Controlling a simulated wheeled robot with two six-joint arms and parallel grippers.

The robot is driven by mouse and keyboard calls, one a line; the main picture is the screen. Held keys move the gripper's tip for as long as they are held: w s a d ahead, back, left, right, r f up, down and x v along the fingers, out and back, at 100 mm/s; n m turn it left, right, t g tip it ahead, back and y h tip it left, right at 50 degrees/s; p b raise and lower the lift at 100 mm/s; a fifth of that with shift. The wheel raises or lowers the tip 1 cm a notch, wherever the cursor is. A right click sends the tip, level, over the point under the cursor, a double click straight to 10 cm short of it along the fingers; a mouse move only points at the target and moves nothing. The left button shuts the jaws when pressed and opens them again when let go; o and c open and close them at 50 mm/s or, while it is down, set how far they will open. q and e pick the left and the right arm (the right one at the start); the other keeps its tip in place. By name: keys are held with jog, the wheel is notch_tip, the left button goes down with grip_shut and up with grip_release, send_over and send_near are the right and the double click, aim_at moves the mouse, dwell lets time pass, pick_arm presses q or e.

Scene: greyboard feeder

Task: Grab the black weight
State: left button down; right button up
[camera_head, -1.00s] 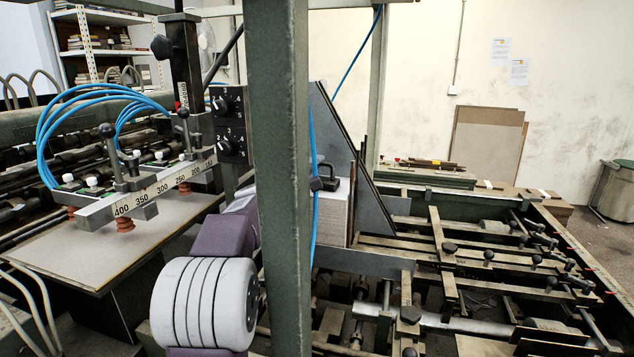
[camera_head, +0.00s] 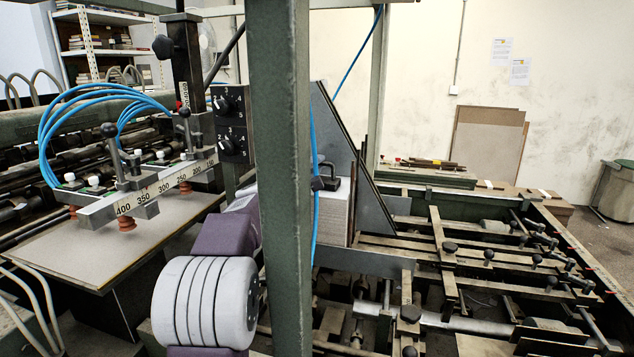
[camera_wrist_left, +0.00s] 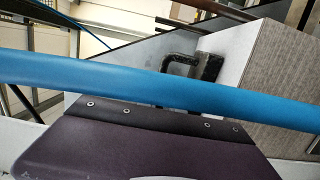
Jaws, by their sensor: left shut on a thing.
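The black weight (camera_head: 332,185) has an upright handle and is at the top of the pale greyboard stack, just right of the green post. In the left wrist view the weight (camera_wrist_left: 208,67) is dark and worn, beside the stack. My left gripper (camera_head: 317,184) is at the weight, shut on it. The green post hides much of the gripper and wrist. A blue hose crosses the left wrist view and covers the fingers, so the exact grip is hard to see. My right gripper is not in view.
The green post (camera_head: 279,170) stands close in front. The blue hose (camera_wrist_left: 150,88) runs right by the gripper. A slanted metal plate (camera_head: 350,150) rises behind the greyboard stack (camera_head: 334,222). Rails and knobs fill the right; a suction bar (camera_head: 160,190) stands left.

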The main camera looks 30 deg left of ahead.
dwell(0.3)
pick_arm(q)
notch_tip(320, 180, up, 28)
jog(key=p, duration=1.7)
jog(key=shift+w+r, duration=0.1)
